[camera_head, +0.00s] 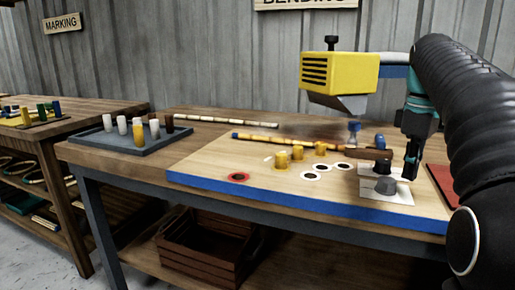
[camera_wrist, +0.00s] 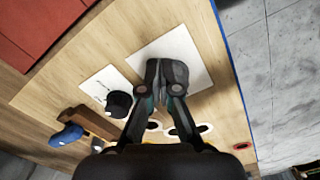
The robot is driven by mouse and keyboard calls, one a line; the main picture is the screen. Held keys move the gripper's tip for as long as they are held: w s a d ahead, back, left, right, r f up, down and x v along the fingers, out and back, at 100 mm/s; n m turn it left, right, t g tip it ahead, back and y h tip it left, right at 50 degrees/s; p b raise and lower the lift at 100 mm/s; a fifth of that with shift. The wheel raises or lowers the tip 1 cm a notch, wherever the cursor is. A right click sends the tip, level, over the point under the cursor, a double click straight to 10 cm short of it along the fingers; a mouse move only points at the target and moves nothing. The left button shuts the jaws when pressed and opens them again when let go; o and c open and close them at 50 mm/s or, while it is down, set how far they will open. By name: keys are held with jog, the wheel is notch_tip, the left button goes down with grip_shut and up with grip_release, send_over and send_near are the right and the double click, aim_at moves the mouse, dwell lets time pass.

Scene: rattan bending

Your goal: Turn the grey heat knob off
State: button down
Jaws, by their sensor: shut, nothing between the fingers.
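The grey heat knob (camera_head: 386,187) sits on a white card (camera_head: 402,198) near the front right of the bending board in the head view. My gripper (camera_head: 411,176) points down just to the right of and behind the knob, close to it; I cannot tell whether they touch. In the wrist view my gripper (camera_wrist: 167,76) has its fingertips together over the white card (camera_wrist: 190,52), with nothing seen held. The knob is not clearly distinguishable there, as the fingertips cover the middle of the card. A black knob (camera_wrist: 119,104) stands on a second card beside it.
A yellow heater (camera_head: 340,78) hangs over the board, with haze below it. A rattan pole (camera_head: 285,139) lies across the board between yellow pegs (camera_head: 281,160). A brown clamp block (camera_head: 368,152) stands behind the knobs. A grey tray (camera_head: 110,138) is at left.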

jog(key=shift+r, duration=2.1)
